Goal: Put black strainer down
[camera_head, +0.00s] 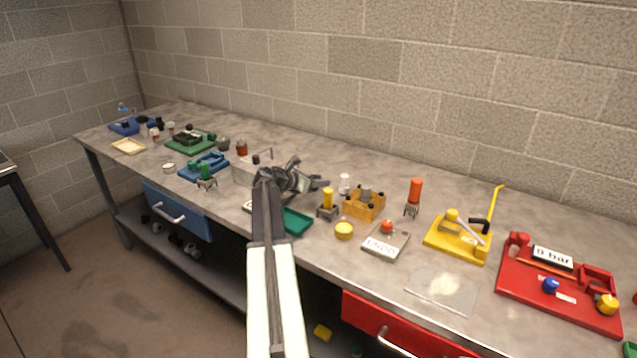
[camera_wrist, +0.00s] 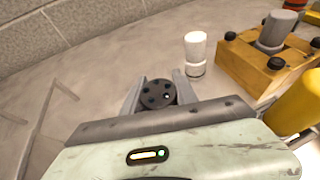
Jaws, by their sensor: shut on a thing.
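My gripper (camera_wrist: 158,92) is shut on the black strainer (camera_wrist: 158,94), a small dark disc with several holes. In the wrist view the strainer sits between the two grey fingers, with the grey table surface behind it. In the head view my gripper (camera_head: 300,178) is over the middle of the workbench (camera_head: 330,172); the strainer cannot be made out there, hidden by the gripper. I cannot tell whether the strainer touches the table.
A white-capped clear jar (camera_wrist: 195,54) stands right of the gripper, beside an orange block fixture (camera_wrist: 262,62). A yellow cylinder (camera_wrist: 298,102) is close at the right. A green tray (camera_head: 297,221) lies near the front edge. The table toward the wall is clear.

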